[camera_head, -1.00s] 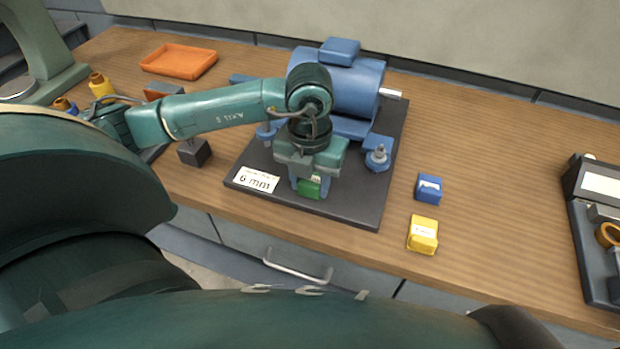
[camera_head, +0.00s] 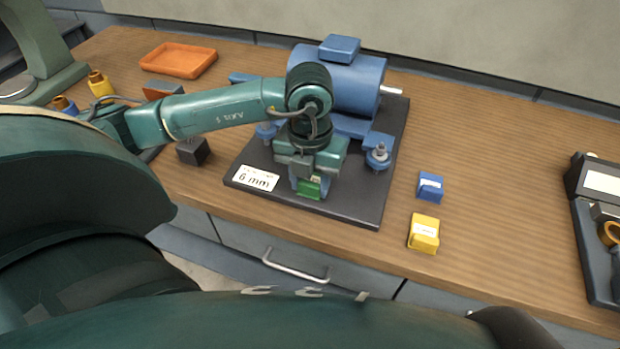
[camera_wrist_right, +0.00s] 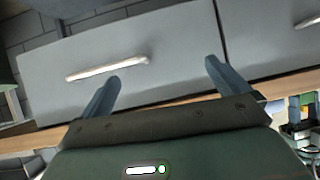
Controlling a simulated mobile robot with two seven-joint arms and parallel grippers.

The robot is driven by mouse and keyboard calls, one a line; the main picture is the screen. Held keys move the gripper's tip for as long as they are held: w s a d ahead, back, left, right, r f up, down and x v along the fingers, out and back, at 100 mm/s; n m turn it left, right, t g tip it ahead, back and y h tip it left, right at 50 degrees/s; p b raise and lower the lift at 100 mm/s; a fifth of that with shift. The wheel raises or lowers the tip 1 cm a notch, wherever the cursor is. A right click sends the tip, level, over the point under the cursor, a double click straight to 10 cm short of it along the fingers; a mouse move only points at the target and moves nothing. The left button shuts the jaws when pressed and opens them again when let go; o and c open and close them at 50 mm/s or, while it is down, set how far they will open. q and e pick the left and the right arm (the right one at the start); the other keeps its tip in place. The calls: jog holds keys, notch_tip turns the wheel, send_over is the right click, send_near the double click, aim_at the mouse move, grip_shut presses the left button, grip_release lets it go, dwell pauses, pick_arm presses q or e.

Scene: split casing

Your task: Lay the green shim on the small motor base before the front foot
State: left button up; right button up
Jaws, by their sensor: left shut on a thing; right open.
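The green shim (camera_head: 309,189) shows between the fingers of my left gripper (camera_head: 308,186), which is shut on it. The gripper points down over the front part of the dark motor base (camera_head: 345,209), to the right of the 6 mm label (camera_head: 257,180). I cannot tell whether the shim touches the base. The blue motor (camera_head: 345,85) stands on the base behind the gripper. Its front right foot (camera_head: 378,157) shows with a bolt; my left arm hides part of the other side. My right gripper (camera_wrist_right: 160,85) is open and empty in the right wrist view, facing drawer fronts.
A blue block (camera_head: 429,187) and a yellow block (camera_head: 424,233) lie on the bench right of the base. An orange tray (camera_head: 179,61) is at the back left. A dark block (camera_head: 194,151) stands left of the base. A dark device (camera_head: 597,230) sits at the far right.

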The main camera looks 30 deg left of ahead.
pick_arm(q)
jog(key=shift+f, duration=0.15)
jog(key=o, duration=1.1)
jog(key=shift+c, duration=0.2)
jog(key=shift+r+p, duration=2.7)
jog(key=shift+r, duration=1.4)
